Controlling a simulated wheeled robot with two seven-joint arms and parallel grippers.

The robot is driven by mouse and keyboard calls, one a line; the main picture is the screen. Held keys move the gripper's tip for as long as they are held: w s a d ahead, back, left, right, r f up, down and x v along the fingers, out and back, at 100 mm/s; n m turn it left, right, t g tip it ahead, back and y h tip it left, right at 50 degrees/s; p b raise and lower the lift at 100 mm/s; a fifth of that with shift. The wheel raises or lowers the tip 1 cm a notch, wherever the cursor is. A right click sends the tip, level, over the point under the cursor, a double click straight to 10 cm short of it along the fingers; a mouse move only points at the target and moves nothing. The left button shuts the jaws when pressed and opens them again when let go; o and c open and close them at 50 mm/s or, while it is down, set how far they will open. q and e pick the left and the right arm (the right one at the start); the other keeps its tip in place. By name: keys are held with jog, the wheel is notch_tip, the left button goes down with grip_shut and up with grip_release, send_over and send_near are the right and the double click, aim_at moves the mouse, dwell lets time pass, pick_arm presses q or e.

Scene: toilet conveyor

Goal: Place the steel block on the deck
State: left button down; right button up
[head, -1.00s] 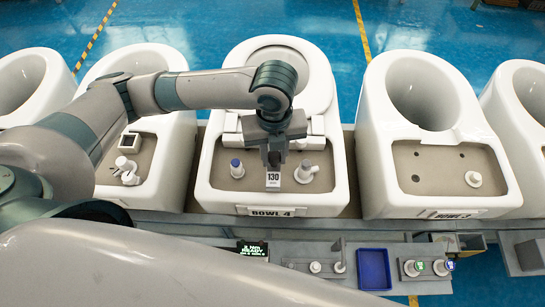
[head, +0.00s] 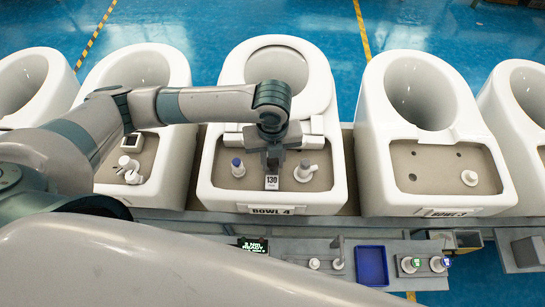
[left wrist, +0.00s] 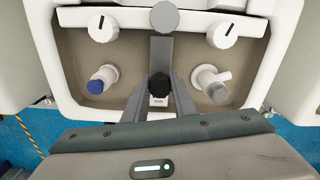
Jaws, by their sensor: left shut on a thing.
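The steel block (head: 271,182), a small grey block with a dark top and a white face marked 130, is between the fingers of my left gripper (head: 272,160). The gripper is shut on it over the front middle of the beige deck (head: 225,181) of Bowl 4. In the left wrist view the block (left wrist: 159,97) shows between the two grey fingers (left wrist: 160,84). I cannot tell whether its underside touches the deck. My right gripper is not in view.
A blue-capped fitting (head: 238,167) stands left of the block and a white valve (head: 305,171) close on its right. Neighbouring bowls (head: 432,90) stand on both sides. A blue tray (head: 372,266) lies on the front ledge. The deck's front left corner is bare.

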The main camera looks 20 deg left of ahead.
pick_arm(q)
jog(key=c, duration=1.5)
grip_release()
jog(key=shift+f, duration=0.1)
jog(key=shift+o, duration=0.2)
notch_tip(320, 180, up, 12)
jog(key=b, duration=0.3)
